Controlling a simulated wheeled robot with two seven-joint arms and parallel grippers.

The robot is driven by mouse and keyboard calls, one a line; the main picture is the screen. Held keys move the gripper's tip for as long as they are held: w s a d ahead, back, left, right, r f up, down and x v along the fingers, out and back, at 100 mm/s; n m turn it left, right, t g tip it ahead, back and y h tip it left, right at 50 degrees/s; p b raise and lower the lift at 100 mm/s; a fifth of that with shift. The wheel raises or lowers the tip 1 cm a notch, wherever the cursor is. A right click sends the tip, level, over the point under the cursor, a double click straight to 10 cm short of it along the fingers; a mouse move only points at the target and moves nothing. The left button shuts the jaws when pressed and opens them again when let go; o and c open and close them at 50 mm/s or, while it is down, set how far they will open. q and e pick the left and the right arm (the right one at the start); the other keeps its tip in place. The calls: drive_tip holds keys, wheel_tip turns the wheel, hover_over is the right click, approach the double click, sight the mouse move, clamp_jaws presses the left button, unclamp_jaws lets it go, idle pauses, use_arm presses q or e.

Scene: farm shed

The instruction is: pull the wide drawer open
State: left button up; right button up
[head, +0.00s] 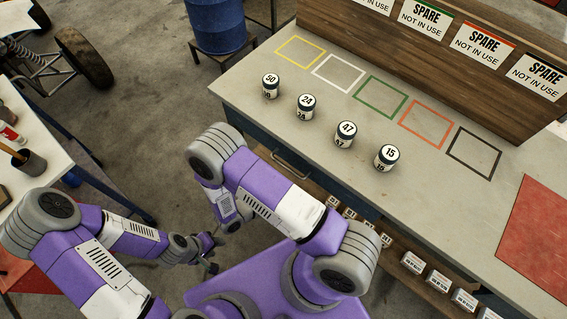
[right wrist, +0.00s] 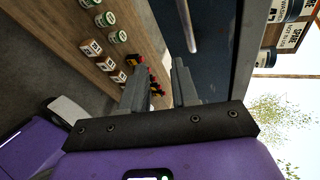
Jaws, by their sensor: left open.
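The wide drawer is a dark blue front under the bench top, with a metal bar handle (head: 291,166). In the right wrist view the dark drawer front (right wrist: 215,45) lies ahead, and its bar handle (right wrist: 187,27) shows near the top. The drawer looks shut. My right gripper (right wrist: 160,66) has its two fingers apart with nothing held between them. The handle is beyond the fingertips, towards the right finger, and apart from them. In the head view the right fingers are hard to make out behind my arm. My left gripper (head: 210,267) is open and empty, low over the floor.
Several numbered tins, one marked 24 (head: 305,106), stand on the bench top (head: 240,90) near its front edge. A low wooden shelf (head: 398,268) below holds small boxes and jars. A blue barrel (head: 217,25) and a side table (head: 52,150) stand further left.

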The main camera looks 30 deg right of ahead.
sight(283, 165)
drive_tip(key=w+a+r+n+t+h, duration=0.1)
drive_tip(key=w+a+r+n+t, duration=0.15)
drive_tip(key=w+n+t, duration=0.2)
drive_tip(key=x, duration=0.7)
drive_tip(key=shift+w+d+r+b, duration=0.25)
drive_tip(key=shift+d+r+b, duration=0.05)
drive_tip(key=shift+d+b, duration=0.1)
drive_tip(key=shift+m, duration=0.25)
clamp_jaws()
